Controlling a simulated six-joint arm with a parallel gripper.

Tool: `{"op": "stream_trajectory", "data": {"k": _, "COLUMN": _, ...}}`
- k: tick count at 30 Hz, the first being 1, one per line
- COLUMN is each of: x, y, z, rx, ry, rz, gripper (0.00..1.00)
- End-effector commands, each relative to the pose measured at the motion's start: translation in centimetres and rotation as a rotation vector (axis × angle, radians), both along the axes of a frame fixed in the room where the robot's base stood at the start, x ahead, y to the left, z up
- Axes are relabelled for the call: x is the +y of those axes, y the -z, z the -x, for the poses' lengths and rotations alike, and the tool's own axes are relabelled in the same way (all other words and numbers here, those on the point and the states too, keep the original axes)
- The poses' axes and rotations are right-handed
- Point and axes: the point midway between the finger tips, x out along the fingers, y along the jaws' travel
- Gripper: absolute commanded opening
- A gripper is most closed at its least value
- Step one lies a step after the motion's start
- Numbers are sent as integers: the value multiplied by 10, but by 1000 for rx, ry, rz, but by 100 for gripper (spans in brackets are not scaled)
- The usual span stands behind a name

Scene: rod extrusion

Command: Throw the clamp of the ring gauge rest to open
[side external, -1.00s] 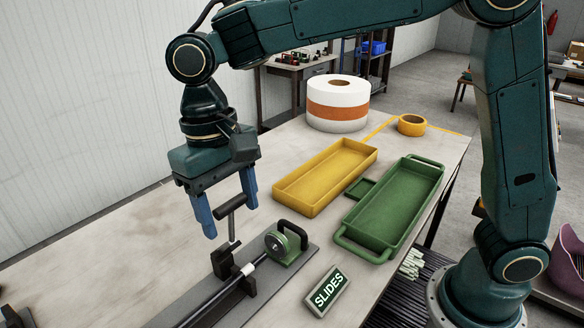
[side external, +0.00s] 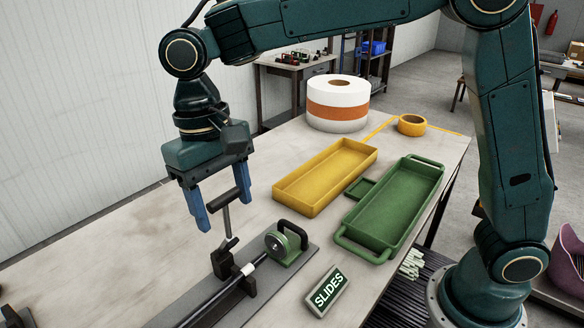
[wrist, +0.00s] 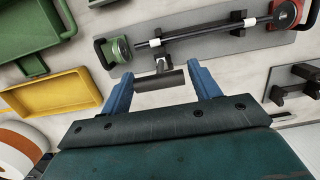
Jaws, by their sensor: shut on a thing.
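The clamp of the ring gauge rest has a dark T-shaped handle (side external: 222,203) on a grey stem that leans a little to the left. Its stem rises from a black post (side external: 222,264) on the grey base plate. My gripper (side external: 222,205) has its blue fingers at the two ends of the handle bar and is shut on it. The wrist view shows the bar (wrist: 160,81) lengthwise between both fingers. A green round gauge (side external: 277,243) with a black handle stands beside the post. A dark rod (side external: 215,300) with a white band lies along the plate.
A yellow tray (side external: 300,208) and a green tray (side external: 345,240) lie to the right. A "SLIDES" sign (side external: 329,291) stands in front of them. A red round gauge (wrist: 285,12) is at the rod's far end in the wrist view.

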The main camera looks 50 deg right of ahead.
Motion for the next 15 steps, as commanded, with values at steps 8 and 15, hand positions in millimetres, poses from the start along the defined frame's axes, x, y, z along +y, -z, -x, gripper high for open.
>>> {"op": "stream_trajectory", "data": {"k": 8, "x": 0, "y": 0, "z": -9, "rx": -4, "ry": 5, "rz": -3, "gripper": 26}}
{"op": "stream_trajectory", "data": {"k": 15, "x": 1, "y": -1, "z": -16, "rx": -3, "ry": 3, "rz": -3, "gripper": 26}}
